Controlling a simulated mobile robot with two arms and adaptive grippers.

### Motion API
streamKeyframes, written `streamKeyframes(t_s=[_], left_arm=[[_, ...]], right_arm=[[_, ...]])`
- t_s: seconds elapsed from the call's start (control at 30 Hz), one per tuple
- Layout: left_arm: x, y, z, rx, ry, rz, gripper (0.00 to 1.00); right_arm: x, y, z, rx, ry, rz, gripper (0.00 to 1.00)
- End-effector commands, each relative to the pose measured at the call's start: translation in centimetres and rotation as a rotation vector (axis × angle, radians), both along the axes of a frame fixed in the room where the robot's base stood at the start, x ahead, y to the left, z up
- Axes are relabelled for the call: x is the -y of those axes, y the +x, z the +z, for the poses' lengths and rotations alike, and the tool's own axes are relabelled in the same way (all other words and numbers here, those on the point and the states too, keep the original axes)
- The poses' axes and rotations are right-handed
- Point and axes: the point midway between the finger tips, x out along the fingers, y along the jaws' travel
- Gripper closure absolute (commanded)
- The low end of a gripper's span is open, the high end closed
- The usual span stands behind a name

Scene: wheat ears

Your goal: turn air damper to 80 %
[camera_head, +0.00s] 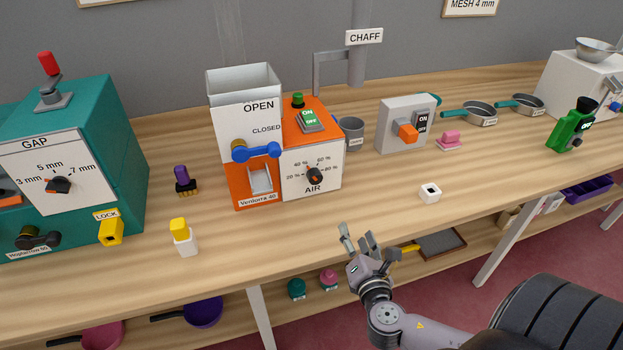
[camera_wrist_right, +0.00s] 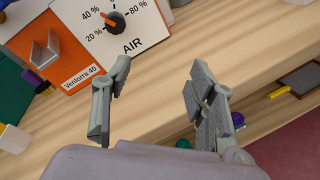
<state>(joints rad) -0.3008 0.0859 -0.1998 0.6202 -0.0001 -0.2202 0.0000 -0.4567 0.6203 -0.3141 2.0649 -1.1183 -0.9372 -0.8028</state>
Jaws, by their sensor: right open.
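The air damper dial is a black knob (camera_head: 315,176) with an orange pointer. It sits on the white AIR panel (camera_head: 296,184) of the orange Ventorra 40 machine (camera_head: 243,196). In the right wrist view the knob (camera_wrist_right: 115,21) shows at the top, its pointer towards the 40 % mark. The 80 % label is on the dial's right side. My right gripper (camera_head: 359,240) is open and empty, in front of the table edge, below and to the right of the dial. Its spread fingers (camera_wrist_right: 160,100) are apart from the panel. My left gripper is not in view.
A grey cup (camera_head: 351,133) stands against the machine's right side. A grey switch box (camera_head: 405,125) is further right. The tabletop in front of the AIR panel is clear.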

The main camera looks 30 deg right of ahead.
Motion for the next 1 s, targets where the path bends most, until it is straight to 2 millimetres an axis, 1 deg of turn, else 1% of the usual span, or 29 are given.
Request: streamKeyframes(t_s=[0.1,0.2,0.3,0.43,0.57,1.0], left_arm=[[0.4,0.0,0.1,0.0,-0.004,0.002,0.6],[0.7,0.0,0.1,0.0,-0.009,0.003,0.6],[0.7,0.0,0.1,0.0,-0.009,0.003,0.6],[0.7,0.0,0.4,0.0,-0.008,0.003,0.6],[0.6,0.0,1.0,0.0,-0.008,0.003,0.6],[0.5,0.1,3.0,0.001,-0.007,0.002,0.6]], right_arm=[[-0.5,0.9,1.4,0.006,-0.192,0.098,0.48],[-1.2,1.5,2.4,0.011,-0.335,0.166,0.48],[-1.6,1.8,2.9,0.015,-0.429,0.209,0.48],[-1.6,2.5,3.1,0.017,-0.456,0.22,0.48],[-1.2,4.3,3.3,0.019,-0.453,0.218,0.48],[0.9,12.8,3.3,0.018,-0.45,0.215,0.48]])
